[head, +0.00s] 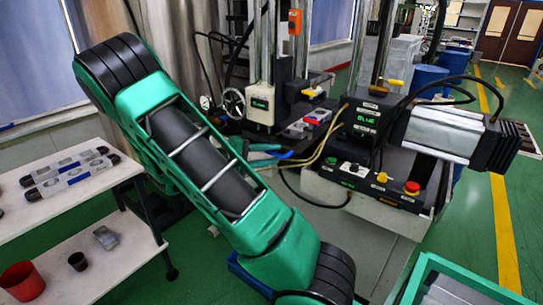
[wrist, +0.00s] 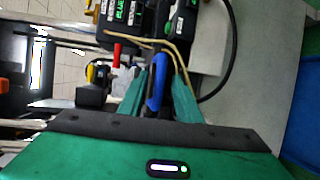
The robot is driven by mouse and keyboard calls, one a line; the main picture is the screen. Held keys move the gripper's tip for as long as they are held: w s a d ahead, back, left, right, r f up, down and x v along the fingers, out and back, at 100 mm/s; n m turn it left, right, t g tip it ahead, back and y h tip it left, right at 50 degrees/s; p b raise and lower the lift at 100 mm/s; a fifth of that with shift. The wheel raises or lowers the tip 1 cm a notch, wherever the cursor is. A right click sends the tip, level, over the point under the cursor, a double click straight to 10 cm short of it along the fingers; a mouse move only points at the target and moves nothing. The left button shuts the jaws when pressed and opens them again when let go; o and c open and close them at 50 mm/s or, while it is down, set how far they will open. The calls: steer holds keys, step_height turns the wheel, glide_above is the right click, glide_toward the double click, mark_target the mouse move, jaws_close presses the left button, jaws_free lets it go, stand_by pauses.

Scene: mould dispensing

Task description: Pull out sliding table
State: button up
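The machine in the head view has a dark work area (head: 299,132) at its centre with small grey and red parts on it; the sliding table seems to be there, its edges partly hidden. A blue handle (head: 280,154) sticks out at its near side. My gripper (head: 264,152) reaches this handle from the left, partly hidden by my arm. In the wrist view, the blue handle (wrist: 158,82) lies between the two teal fingers of my gripper (wrist: 161,90).
A control box (head: 367,122) with cables stands right of the handle, above a panel with a red button (head: 411,187). A white shelf table (head: 75,200) with grey moulds is at left. A green-framed cart (head: 430,265) is at lower right.

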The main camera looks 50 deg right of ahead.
steer(key=shift+x, duration=0.75)
steer(key=shift+c, duration=0.7)
jaws_close()
steer(key=shift+s, duration=0.1)
